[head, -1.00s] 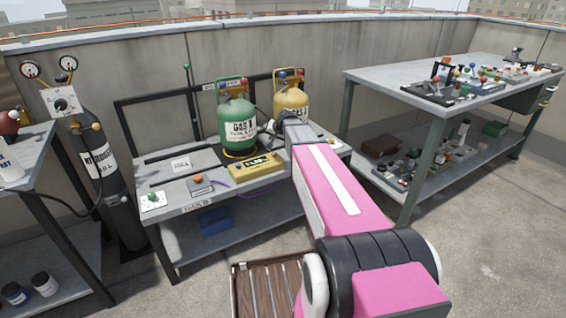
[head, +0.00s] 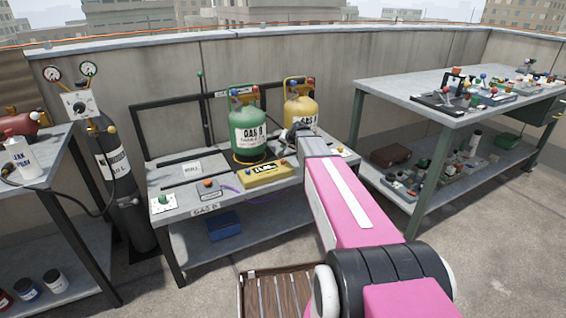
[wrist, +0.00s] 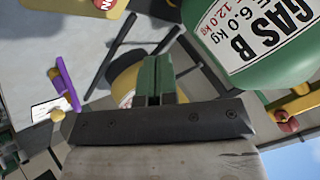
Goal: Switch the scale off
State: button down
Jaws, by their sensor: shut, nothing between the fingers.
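A yellow box (head: 268,171) with dark markings lies on the bench in front of the green gas cylinder (head: 247,135); I take it for the scale's unit, but its markings are too small to read. The green cylinder, labelled GAS B, stands on a round yellow-edged base and fills the upper right of the wrist view (wrist: 275,35). My gripper (wrist: 156,65) is shut and empty, with its fingers beside that cylinder. In the head view my forearm partly hides it, near the yellow cylinder (head: 299,108).
A grey box with an orange knob (head: 209,186) and a white plate with a green knob (head: 163,203) sit on the bench (head: 180,185). A purple cable runs there. A black cylinder (head: 112,150) stands left. A cluttered table (head: 400,85) stands right.

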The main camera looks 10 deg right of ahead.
aim_at(284, 161)
jog(key=shift+f, duration=2.7)
jog(key=shift+f, duration=0.1)
jog(key=shift+f, duration=0.3)
jog(key=shift+f, duration=0.6)
dwell(0.7)
jog(key=shift+r, duration=1)
jog(key=shift+r, duration=0.1)
jog(key=shift+r, duration=2.45)
